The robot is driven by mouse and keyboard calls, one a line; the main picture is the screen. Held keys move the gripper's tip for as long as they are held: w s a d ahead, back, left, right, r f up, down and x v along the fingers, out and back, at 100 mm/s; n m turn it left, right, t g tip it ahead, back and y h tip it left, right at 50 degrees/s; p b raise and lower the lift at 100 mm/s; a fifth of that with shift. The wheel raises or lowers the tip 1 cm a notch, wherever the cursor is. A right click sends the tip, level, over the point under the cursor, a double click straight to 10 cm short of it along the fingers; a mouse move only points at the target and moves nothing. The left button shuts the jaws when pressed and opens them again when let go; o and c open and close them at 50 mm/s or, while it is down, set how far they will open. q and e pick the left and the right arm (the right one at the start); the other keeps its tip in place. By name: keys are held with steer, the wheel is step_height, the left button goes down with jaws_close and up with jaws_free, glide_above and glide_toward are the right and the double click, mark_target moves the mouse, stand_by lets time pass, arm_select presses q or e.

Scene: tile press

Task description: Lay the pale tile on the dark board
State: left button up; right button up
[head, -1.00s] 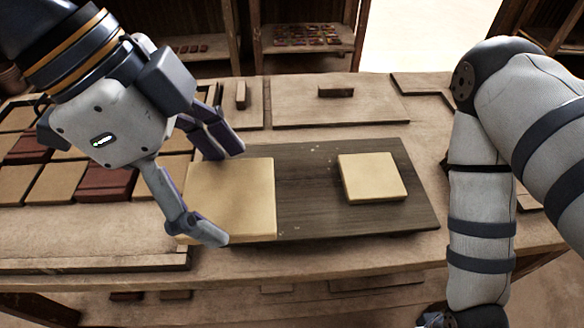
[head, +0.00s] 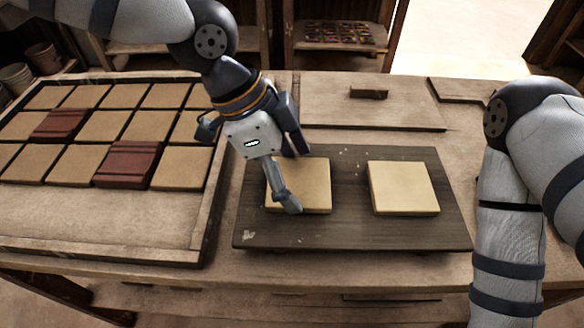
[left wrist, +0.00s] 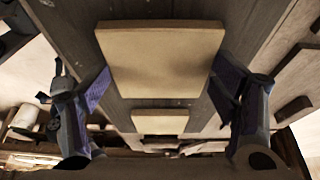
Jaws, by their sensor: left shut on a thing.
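A pale square tile (head: 315,185) is between the fingers of my left gripper (head: 295,178), which is shut on it. The tile is flat over the left half of the dark board (head: 345,230); I cannot tell whether it rests on it or hangs just above. In the left wrist view this tile (left wrist: 160,60) lies level between the two fingers (left wrist: 162,92). A second pale tile (head: 403,187) lies on the board's right half, apart from the held one; it also shows in the wrist view (left wrist: 160,122). My right gripper is out of view.
A wooden tray (head: 207,215) of pale tiles and dark red tiles (head: 127,163) stands left of the board. A flat wooden panel with a handle (head: 368,93) lies behind the board. My right arm hangs at the right, beyond the board.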

arm_select(q)
steer(key=shift+f, duration=0.1)
steer(key=o, duration=1.4)
steer(key=v, duration=1.2)
steer(key=shift+p, duration=0.4)
